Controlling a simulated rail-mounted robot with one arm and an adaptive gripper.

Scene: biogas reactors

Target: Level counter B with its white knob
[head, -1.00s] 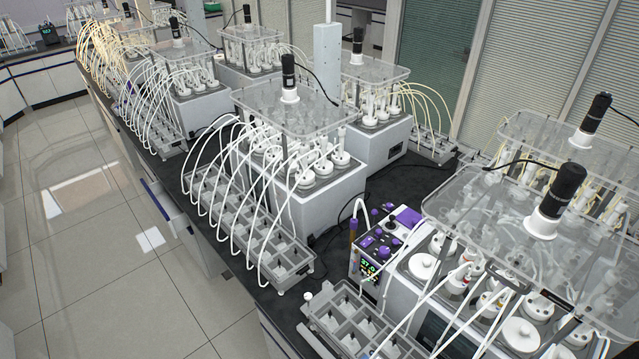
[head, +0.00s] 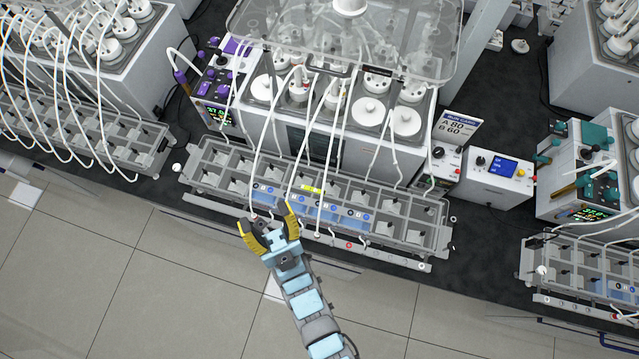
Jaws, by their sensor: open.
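A grey multi-cell counter tray (head: 405,238) lies in front of the middle reactor unit, with pale tubes running into it. I cannot read a B on it. A small white knob (head: 177,168) sits at its left end. A small red-ringed round part (head: 349,245) is on its front rail. A second counter tray (head: 530,262) stands at the right, with a white knob (head: 541,270) at its left end. My gripper (head: 266,218), with yellow fingers, is open at the front edge of the middle tray, right of its white knob. I see nothing held.
A card (head: 458,128) reads A 80, B 60. A white box with a blue screen (head: 497,168) stands right of the middle unit. Another tray (head: 85,130) with many looping tubes is at the left. Tubes hang close to my gripper. The tiled floor in front is clear.

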